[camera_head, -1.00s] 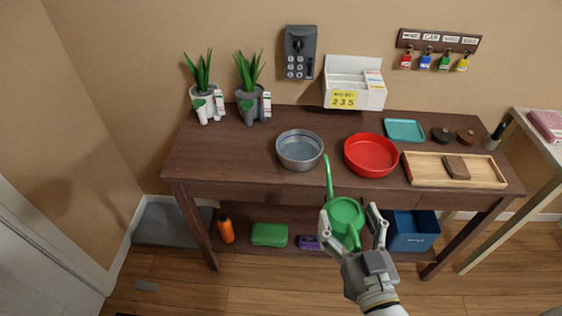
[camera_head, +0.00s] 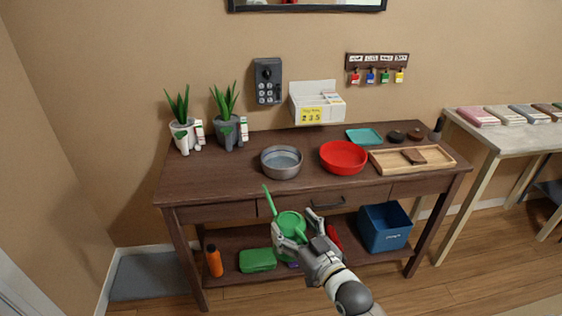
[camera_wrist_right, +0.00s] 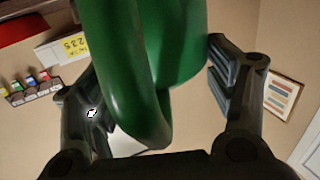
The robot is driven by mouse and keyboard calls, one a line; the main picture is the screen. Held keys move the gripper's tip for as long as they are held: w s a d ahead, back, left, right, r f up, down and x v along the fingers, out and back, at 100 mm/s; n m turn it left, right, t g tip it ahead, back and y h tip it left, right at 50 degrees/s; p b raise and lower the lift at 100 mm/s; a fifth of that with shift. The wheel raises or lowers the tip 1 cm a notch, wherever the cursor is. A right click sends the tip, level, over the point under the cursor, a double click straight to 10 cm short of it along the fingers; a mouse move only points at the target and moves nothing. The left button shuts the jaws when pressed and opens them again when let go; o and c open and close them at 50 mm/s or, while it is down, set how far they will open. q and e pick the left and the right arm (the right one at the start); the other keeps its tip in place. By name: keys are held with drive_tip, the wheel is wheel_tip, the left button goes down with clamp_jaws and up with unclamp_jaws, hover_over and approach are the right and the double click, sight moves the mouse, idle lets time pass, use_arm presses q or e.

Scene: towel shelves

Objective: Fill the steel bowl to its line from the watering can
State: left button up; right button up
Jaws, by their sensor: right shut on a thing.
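The steel bowl (camera_head: 281,164) stands upright on the dark wooden table (camera_head: 215,179), left of a red bowl. Its inside looks grey-blue; I cannot tell its water level or make out its line. The green watering can (camera_head: 289,223) is held in front of the table's front edge, its spout pointing up and left, with the tip in front of the steel bowl and apart from it. My right gripper (camera_head: 292,228) is shut on the can. In the right wrist view the can's green handle (camera_wrist_right: 150,110) lies between the fingers. My left gripper is not in view.
The red bowl (camera_head: 343,157) stands close right of the steel bowl. A wooden tray (camera_head: 437,158) and a teal tray (camera_head: 364,138) lie further right. Two potted plants (camera_head: 228,132) stand at back left. A blue bin (camera_head: 384,228) sits on the lower shelf. The table's front left is clear.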

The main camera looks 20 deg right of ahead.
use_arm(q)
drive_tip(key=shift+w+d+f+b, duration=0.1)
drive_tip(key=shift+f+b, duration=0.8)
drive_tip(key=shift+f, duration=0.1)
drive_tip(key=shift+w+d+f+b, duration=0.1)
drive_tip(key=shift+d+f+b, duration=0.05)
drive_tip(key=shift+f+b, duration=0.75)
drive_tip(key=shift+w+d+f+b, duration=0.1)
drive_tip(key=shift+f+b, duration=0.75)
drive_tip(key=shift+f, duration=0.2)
use_arm(e)
drive_tip(key=w+d+r, duration=0.4)
drive_tip(key=w+d, duration=0.8)
drive_tip(key=w, duration=0.3)
drive_tip(key=shift+w+d+t+h, duration=0.25)
drive_tip(key=shift+w+t+h, duration=0.05)
